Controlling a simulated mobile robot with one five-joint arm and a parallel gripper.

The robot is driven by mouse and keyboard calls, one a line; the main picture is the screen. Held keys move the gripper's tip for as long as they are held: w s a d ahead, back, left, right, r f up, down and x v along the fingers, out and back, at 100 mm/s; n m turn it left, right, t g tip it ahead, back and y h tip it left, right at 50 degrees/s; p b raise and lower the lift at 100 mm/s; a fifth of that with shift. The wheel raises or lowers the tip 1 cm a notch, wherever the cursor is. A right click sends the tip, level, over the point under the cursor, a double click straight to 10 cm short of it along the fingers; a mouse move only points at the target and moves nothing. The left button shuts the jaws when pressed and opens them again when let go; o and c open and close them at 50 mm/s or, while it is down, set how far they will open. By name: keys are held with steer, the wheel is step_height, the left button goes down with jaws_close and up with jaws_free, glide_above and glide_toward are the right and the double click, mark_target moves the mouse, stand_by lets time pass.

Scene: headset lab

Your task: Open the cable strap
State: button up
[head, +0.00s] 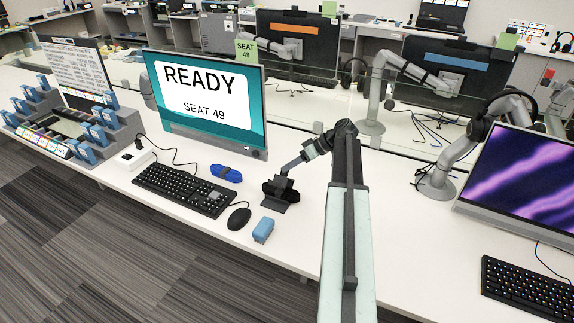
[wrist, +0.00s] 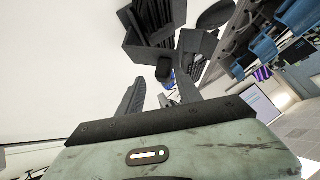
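A black holder (wrist: 150,38) with a dark ridged bundle, apparently the strapped cable, is ahead of my gripper in the wrist view. In the head view this dark thing (head: 274,206) stands on the desk right of the mouse. A small black block or tab (wrist: 164,72) sticks out of it towards my fingers. My gripper (wrist: 162,92) is open, with a gap between its two grey fingers, and nothing is clearly held. In the head view my gripper (head: 284,180) is close above the dark thing; I cannot tell whether they touch. The strap itself cannot be made out clearly.
The mouse (head: 239,218), keyboard (head: 184,189), a blue banded item (head: 226,173) and a light blue block (head: 263,230) lie nearby. A monitor (head: 205,100) reads READY, SEAT 49. A clear divider (head: 310,137) runs behind. The desk is bare right of my arm up to another keyboard (head: 527,288).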

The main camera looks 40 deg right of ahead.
steer(key=p+v, duration=0.2)
steer(key=v, duration=0.3)
steer(key=shift+r+p, duration=0.25)
steer(key=shift+p, duration=0.1)
